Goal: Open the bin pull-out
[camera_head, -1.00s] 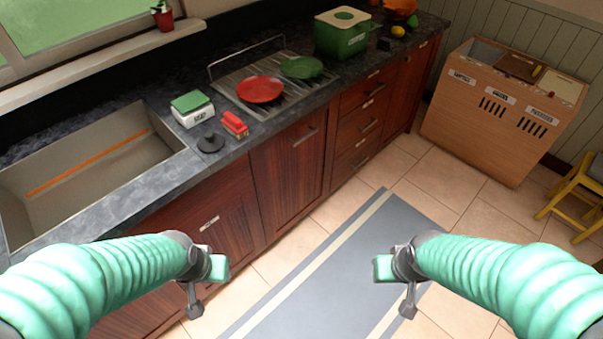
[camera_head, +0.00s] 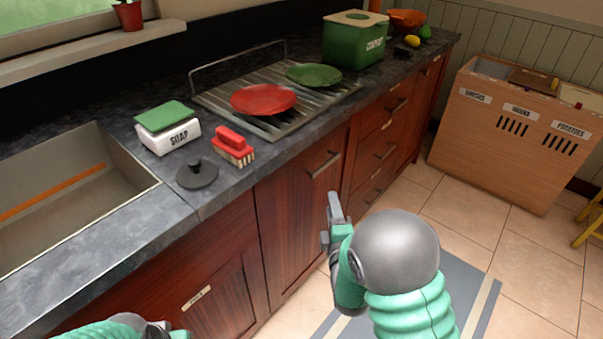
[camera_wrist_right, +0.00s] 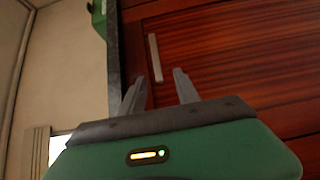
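A dark red wood front with a metal bar handle (camera_head: 323,163) near its top stands under the counter, left of the drawers. I take this front (camera_head: 295,225) to be the bin pull-out, and it is shut. My right gripper (camera_head: 334,207) is in front of it, below and apart from the handle. In the right wrist view my right gripper (camera_wrist_right: 160,74) is open and empty, with the handle (camera_wrist_right: 155,57) beyond the gap between the fingertips. My left gripper (camera_head: 165,328) is cut off at the bottom edge, and its fingers are not clear.
A labelled cupboard front (camera_head: 225,305) is under the sink (camera_head: 110,225). The counter holds a red brush (camera_head: 233,145), a soap box (camera_head: 170,138), a rack with plates and a green bin (camera_head: 352,48). A wooden vegetable box (camera_head: 500,150) stands at right.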

